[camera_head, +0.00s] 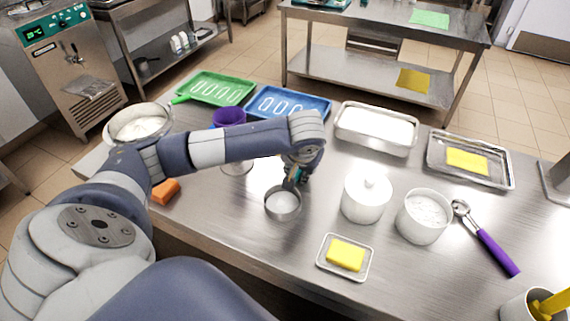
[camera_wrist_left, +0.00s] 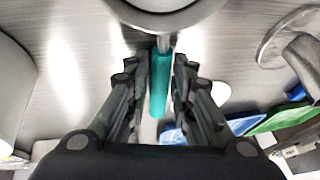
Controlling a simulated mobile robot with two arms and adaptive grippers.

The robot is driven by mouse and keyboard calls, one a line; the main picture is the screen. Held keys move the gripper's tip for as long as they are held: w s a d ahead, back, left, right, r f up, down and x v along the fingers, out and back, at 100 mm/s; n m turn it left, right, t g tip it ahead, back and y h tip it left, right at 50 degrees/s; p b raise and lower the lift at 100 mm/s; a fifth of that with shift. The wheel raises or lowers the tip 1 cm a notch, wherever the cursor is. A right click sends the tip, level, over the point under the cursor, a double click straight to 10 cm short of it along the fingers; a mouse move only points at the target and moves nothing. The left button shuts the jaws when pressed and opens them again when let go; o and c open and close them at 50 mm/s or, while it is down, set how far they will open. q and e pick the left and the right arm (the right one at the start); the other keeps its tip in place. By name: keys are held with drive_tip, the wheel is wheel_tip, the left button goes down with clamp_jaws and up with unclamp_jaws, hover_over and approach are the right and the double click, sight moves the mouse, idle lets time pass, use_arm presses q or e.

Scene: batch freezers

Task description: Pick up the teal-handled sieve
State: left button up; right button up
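The teal-handled sieve (camera_head: 282,205) rests on the steel table in the head view, its round metal bowl facing the front of the table. Its teal handle (camera_wrist_left: 159,84) shows clearly in the left wrist view, running between the two fingers. My left gripper (camera_head: 295,180) points down over the handle; it also shows in the left wrist view (camera_wrist_left: 160,75). Its fingers stand on either side of the handle with narrow gaps, so it looks open. In the head view, the gripper and arm hide most of the handle. My right gripper is not in view.
A white lidded jar (camera_head: 366,198) and a white tub (camera_head: 423,216) stand right of the sieve. A small tray (camera_head: 322,262) with a yellow block is in front.

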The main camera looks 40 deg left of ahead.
use_arm(q)
clamp_jaws()
drive_tip(key=shift+r, duration=0.2)
